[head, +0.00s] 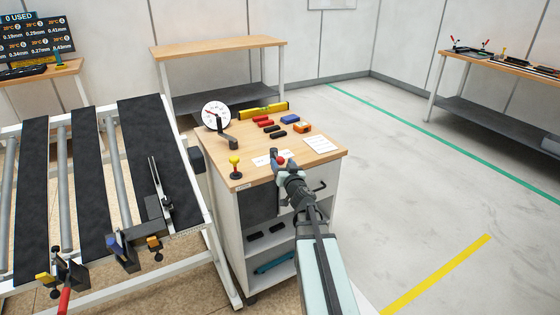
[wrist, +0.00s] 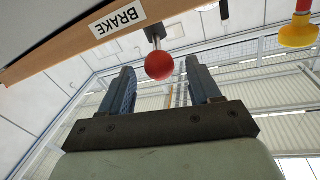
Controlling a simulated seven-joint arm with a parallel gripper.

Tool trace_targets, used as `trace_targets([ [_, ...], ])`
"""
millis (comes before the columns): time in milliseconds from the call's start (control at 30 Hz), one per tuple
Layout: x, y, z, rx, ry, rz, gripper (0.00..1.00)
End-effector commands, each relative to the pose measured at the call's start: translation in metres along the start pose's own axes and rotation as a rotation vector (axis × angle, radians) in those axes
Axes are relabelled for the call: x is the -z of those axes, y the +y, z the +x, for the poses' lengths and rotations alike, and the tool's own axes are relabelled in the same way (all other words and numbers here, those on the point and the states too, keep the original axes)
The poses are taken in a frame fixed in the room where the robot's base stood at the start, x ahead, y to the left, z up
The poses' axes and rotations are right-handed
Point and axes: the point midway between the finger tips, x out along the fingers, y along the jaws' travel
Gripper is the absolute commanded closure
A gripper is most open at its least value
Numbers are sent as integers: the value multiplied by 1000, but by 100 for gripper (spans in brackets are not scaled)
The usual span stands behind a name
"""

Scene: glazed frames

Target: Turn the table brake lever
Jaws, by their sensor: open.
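The brake lever shows in the wrist view as a red ball knob (wrist: 159,67) on a short grey stem (wrist: 155,36), beside a white BRAKE label (wrist: 117,20) on the wooden edge. My gripper (wrist: 163,82) is open, with the ball in the gap between its two blue fingers as pictured. No finger visibly touches the ball, and its depth between them is hard to judge. In the head view my gripper (head: 280,163) is at the front edge of the wooden-topped cabinet (head: 222,172). There my gripper and arm hide most of the lever.
A round dial (head: 215,113), a yellow level (head: 264,110) and several small coloured blocks lie behind. A black-belted roller frame (head: 90,180) stands left.

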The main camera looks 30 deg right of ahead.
Motion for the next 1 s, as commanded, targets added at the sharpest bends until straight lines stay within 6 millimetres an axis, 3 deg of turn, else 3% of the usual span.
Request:
trace_targets([
  [33, 0, -1, -12, 0, 0, 0, 38],
  [167, 0, -1, -25, 1, 0, 0, 38],
  [467, 0, 0, -27, 1, 0, 0, 38],
  [633, 1, 7, -29, -10, 2, 0, 52],
  [767, 6, 38, -36, -52, 9, 0, 64],
  [1000, 13, 134, -54, -182, 21, 5, 87],
])
